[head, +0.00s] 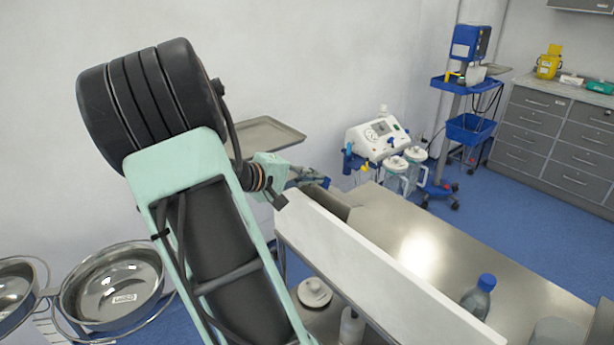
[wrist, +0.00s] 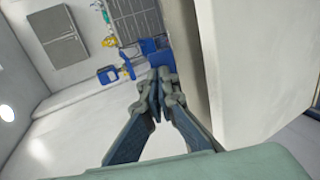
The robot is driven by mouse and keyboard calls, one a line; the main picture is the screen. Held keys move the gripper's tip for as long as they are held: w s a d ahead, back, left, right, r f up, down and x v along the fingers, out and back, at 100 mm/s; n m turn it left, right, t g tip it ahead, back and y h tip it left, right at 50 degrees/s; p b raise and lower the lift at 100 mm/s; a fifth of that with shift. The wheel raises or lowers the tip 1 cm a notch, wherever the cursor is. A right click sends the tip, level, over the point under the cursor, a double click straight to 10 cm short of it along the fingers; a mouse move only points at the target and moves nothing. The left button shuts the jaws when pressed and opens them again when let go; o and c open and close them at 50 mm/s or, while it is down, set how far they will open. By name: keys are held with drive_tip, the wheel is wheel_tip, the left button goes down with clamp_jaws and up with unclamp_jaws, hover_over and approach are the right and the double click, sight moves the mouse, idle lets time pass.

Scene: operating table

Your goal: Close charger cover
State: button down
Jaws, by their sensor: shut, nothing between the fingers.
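A long pale panel (head: 375,265) stands raised along the near side of a shiny metal top (head: 425,235). It appears to be the charger cover, though no label shows. In the wrist view a large pale panel (wrist: 262,60) fills the right side, probably the same piece. My gripper (head: 325,183) is at the far left end of the panel, partly hidden by my arm. In the wrist view my gripper (wrist: 158,85) has its fingers together and empty, left of the pale panel and apart from it as far as I can tell.
A bottle with a blue cap (head: 478,297) is beyond the panel's right end. A metal tray (head: 265,135) is behind my arm. A white medical device (head: 378,135) and a blue cart (head: 468,85) stand at the back. Steel bowls (head: 113,285) are at lower left.

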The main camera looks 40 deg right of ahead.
sight(327, 178)
drive_tip(key=s+d+f+y, duration=0.1)
drive_tip(key=d+f+y, duration=0.5)
drive_tip(key=d+f, duration=0.5)
drive_tip(key=shift+s+d+f+t+p, duration=0.15)
drive_tip(key=shift+d+f+t+p, duration=0.1)
drive_tip(key=shift+d+t+p, duration=0.15)
idle(0.4)
idle(0.5)
drive_tip(key=v, duration=1.2)
drive_tip(key=shift+d, duration=0.1)
